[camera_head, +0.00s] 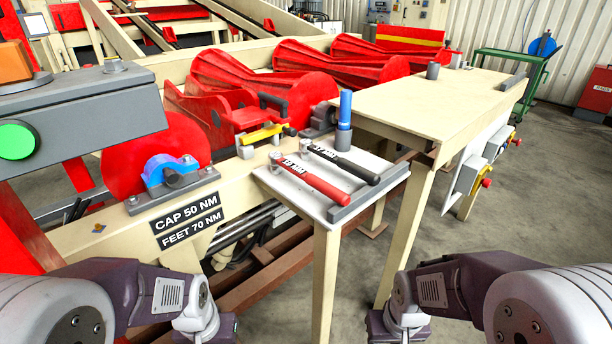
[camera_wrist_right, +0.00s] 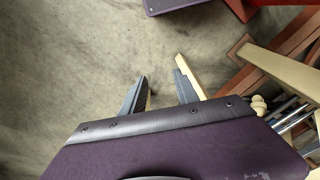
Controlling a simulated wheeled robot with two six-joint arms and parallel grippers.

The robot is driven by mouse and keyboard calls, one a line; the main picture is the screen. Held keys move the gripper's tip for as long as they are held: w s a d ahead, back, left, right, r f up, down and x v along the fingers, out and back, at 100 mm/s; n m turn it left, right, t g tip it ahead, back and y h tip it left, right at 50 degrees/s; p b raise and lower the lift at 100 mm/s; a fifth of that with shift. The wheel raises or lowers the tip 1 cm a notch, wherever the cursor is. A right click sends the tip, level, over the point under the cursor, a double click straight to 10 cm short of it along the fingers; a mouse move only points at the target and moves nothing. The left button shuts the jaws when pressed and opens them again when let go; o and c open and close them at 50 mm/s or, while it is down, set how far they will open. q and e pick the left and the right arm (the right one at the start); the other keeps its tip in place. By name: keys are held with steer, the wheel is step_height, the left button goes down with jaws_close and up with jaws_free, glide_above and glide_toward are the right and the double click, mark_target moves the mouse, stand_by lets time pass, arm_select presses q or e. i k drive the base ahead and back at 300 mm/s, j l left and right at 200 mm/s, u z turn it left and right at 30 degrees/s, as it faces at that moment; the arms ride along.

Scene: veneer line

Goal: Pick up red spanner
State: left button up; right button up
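The red spanner (camera_head: 314,182), marked 18 NM, lies on a small light-topped stand (camera_head: 292,200) in the head view. Its metal head points to the back left and its red handle to the front right. A black-handled spanner (camera_head: 345,163), marked 47 NM, lies beside it, farther right. My right gripper (camera_wrist_right: 161,72) shows in the right wrist view with its two fingers apart and nothing between them, above bare floor. In the head view both arms are low at the bottom edge, well in front of the stand. My left gripper's fingers are out of the picture.
A grey bar (camera_head: 368,194) edges the stand's right side. A blue-topped cylinder (camera_head: 344,122) stands at its back corner. A long cream table (camera_head: 440,100) extends behind right. A machine with red rollers (camera_head: 225,80) and a blue clamp (camera_head: 168,170) fills the left.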

mark_target(277, 161)
steer(key=i+l+u, duration=0.1)
steer(key=l+u, duration=0.85)
steer(key=l, duration=0.15)
steer(key=l+u, duration=0.45)
steer(key=k+l+u, duration=0.25)
steer(key=l+u, duration=0.25)
steer(key=l, duration=0.15)
